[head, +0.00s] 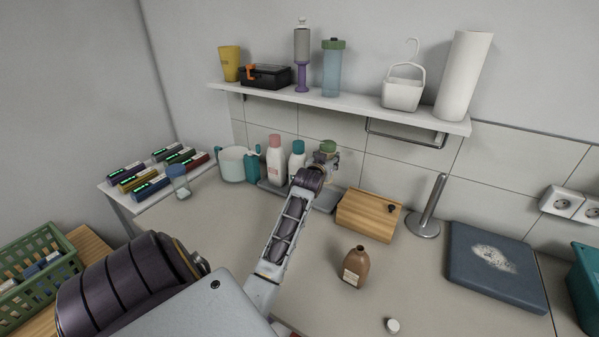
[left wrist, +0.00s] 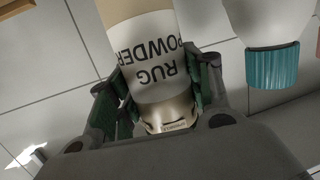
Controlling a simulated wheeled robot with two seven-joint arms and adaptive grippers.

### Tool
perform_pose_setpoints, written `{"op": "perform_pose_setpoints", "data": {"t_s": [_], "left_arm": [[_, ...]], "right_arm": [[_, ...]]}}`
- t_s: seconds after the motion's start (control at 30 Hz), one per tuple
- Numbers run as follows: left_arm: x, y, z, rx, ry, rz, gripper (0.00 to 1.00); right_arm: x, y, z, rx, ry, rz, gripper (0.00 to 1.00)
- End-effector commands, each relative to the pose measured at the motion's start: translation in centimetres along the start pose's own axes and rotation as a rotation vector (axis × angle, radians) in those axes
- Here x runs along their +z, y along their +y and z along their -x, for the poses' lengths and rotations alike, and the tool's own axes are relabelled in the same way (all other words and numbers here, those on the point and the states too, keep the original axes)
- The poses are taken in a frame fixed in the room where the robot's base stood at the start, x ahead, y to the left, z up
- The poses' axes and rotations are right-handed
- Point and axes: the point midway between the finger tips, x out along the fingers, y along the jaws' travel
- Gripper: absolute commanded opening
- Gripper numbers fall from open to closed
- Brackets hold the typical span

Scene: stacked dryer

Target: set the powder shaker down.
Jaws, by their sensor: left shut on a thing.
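The powder shaker (left wrist: 160,55), a pale body with upside-down "RUG POWDER" lettering, fills the middle of the left wrist view. My right gripper is not in view.
A white bottle with a teal cap (head: 298,147) stands close left of the shaker, beside a pink-capped bottle (head: 275,160). A wooden box (head: 368,215) is to the right. A brown bottle (head: 356,268) stands in front. A shelf (head: 350,108) hangs above.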

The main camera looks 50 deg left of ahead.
Motion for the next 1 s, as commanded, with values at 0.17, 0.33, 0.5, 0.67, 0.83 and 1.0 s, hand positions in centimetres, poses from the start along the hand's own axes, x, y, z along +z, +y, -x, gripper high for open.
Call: {"op": "perform_pose_setpoints", "data": {"t_s": [0.17, 0.33, 0.5, 0.67, 0.83, 1.0], "left_arm": [[0.2, 0.0, 0.0, 0.000, 0.001, 0.000, 0.21], [1.7, 0.0, -0.3, 0.000, -0.001, 0.000, 0.21], [4.0, 0.0, -0.8, 0.000, -0.002, -0.001, 0.21], [5.6, 0.0, -1.1, 0.000, -0.001, 0.000, 0.21], [6.1, 0.0, -1.2, 0.000, 0.002, 0.000, 0.21], [6.1, 0.0, -1.2, 0.000, 0.002, 0.000, 0.21]], "right_arm": [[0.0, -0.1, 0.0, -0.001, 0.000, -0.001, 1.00], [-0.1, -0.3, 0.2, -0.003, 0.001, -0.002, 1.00], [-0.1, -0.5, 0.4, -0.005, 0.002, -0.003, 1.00], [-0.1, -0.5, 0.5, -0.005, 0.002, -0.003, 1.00], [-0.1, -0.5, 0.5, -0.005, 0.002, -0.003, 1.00], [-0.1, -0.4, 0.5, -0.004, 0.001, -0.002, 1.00]]}}
